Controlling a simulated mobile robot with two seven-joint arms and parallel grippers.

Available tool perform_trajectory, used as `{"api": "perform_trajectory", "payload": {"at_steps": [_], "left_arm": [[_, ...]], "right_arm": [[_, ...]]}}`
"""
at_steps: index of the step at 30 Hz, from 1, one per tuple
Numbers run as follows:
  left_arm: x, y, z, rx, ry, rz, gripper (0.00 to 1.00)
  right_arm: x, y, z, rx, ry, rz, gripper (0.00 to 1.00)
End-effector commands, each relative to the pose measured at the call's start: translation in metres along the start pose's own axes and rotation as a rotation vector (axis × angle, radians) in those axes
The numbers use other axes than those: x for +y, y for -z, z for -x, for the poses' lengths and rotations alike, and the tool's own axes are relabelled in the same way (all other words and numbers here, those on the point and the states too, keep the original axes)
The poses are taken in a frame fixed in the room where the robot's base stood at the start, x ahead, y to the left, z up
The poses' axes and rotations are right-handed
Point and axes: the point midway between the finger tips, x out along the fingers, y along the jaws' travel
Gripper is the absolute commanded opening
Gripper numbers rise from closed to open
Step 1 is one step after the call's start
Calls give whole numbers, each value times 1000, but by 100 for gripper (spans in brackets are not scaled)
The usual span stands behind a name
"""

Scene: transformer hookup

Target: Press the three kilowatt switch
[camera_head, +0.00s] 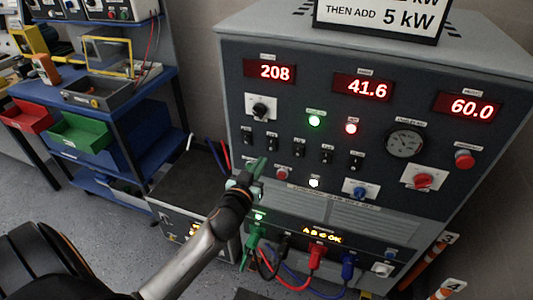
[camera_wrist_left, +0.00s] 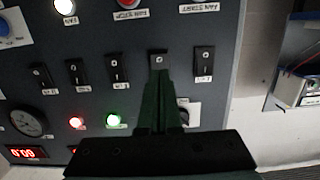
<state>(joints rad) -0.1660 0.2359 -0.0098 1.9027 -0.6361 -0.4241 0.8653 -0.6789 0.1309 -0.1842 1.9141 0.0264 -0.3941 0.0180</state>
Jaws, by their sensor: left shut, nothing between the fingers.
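A row of several small black rocker switches sits on the dark panel of the grey cabinet. They show in the head view (camera_head: 299,148) and, turned about, in the left wrist view (camera_wrist_left: 117,67). Their labels are too small to read, so I cannot tell which is the three kilowatt one. My left gripper (camera_head: 261,164) is shut and empty, in front of the row's left part. In the left wrist view its fingertips (camera_wrist_left: 160,76) overlap the edge of the second switch from the right (camera_wrist_left: 158,59); contact is unclear. My right gripper is not in view.
Red displays read 208, 41.6 and 60.0. A green lamp (camera_head: 314,121) and red lamp (camera_head: 351,128) are lit above the switches. A rotary knob (camera_head: 260,108) and gauge (camera_head: 404,142) flank them. Coloured cables (camera_head: 316,256) plug in below. A blue shelf stands left.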

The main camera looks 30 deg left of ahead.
Motion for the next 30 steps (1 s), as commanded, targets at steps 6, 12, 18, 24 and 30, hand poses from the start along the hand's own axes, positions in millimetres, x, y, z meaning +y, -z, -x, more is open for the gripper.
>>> {"api": "perform_trajectory", "payload": {"at_steps": [6,12,18,24,30], "left_arm": [[0,1,-34,1,1,-2,0],[0,0,-48,0,0,-1,0],[0,0,-50,-1,-1,-1,0],[0,0,-50,0,-1,-1,0],[1,-7,-54,32,-2,2,0]], "right_arm": [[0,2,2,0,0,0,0],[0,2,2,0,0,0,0],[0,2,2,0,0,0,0],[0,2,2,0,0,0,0],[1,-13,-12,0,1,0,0]]}}
